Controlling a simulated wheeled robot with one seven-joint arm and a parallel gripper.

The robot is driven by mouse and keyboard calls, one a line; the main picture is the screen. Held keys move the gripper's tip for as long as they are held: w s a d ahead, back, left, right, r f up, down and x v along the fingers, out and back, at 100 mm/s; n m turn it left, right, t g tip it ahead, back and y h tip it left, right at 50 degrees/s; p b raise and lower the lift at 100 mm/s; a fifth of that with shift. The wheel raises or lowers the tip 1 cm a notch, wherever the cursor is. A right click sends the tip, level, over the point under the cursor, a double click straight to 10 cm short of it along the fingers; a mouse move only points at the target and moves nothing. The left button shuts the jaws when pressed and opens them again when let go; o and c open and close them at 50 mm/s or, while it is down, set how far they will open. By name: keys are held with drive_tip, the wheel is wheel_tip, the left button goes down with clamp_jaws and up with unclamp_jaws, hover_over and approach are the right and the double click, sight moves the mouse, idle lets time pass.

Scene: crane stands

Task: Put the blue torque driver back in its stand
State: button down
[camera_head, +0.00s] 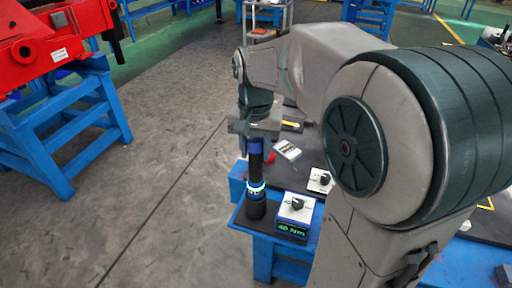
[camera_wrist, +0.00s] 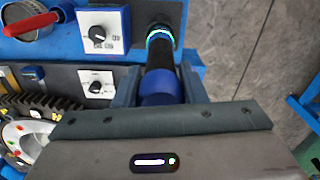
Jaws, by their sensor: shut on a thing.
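The blue torque driver (camera_head: 255,158) is upright, with a blue top and a black shaft. In the wrist view its blue end (camera_wrist: 160,86) sits between the two fingers. My gripper (camera_head: 254,136) is shut on this top end from above. Below it, a black round stand (camera_head: 256,209) with a glowing cyan ring stands at the near left corner of the blue bench. The ring also shows in the wrist view (camera_wrist: 160,36). The driver's lower end lines up with the ring and appears to meet it; how deep it sits is hidden.
A blue box with a knob and a green "40 Nm" display (camera_head: 296,216) stands just right of the stand. A second white knob box (camera_head: 320,181) and a white card (camera_head: 287,149) lie farther back. A red machine on blue trestles (camera_head: 70,140) is at left. Open floor lies between.

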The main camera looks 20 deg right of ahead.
sight(255, 140)
drive_tip(key=shift+f+b, duration=0.65)
drive_tip(key=shift+f, duration=0.3)
drive_tip(key=c, duration=0.8)
unclamp_jaws()
drive_tip(key=shift+r+p, duration=2.15)
drive_tip(key=shift+r, duration=0.4)
